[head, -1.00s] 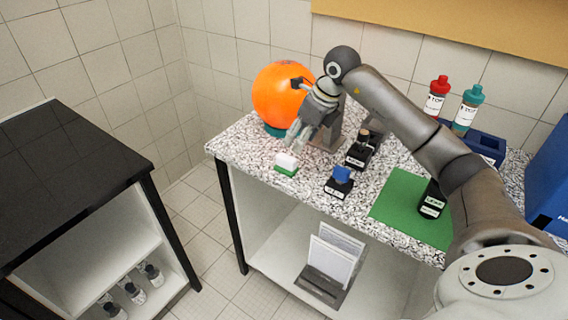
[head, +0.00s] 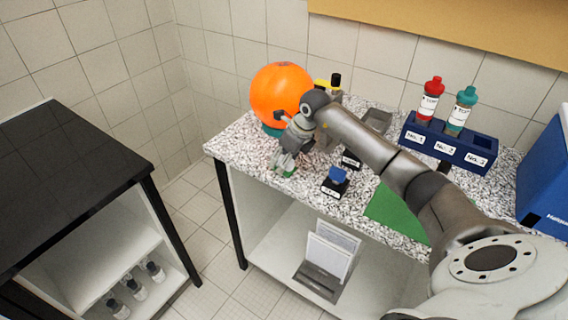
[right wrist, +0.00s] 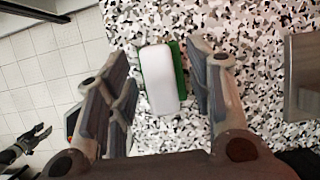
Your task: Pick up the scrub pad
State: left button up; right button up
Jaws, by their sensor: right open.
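The scrub pad is a small block with a white top and a green lower layer. In the right wrist view the scrub pad (right wrist: 160,78) lies on the speckled worktop between the two fingers of my right gripper (right wrist: 160,95). The fingers are open, with worktop showing between them and the pad. In the head view my right gripper (head: 282,162) is low over the left front of the worktop and hides most of the pad; a bit of green (head: 290,173) shows beside it. A small dark claw shape at the lower left of the right wrist view may be my left gripper.
An orange ball (head: 281,93) stands behind my right gripper. A black box with a blue top (head: 336,181) sits to its right. A green mat (head: 395,213), a blue bottle rack (head: 448,146) and a blue box (head: 545,175) lie further right. The worktop's left edge is close.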

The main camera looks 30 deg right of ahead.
jog(key=shift+c, duration=0.5)
grip_shut()
jog(key=shift+r, duration=0.15)
jog(key=shift+r, duration=0.2)
notch_tip(320, 180, up, 2)
jog(key=shift+r+b, duration=0.2)
jog(key=shift+b, duration=0.85)
jog(key=s+a+r+b, duration=0.3)
jog(key=s+a+r, duration=0.3)
jog(key=s+r, duration=0.4)
jog(key=s, duration=0.2)
jog(key=shift+s+a+b, duration=0.15)
jog(key=shift+s+b, duration=0.15)
jog(key=shift+b, duration=0.05)
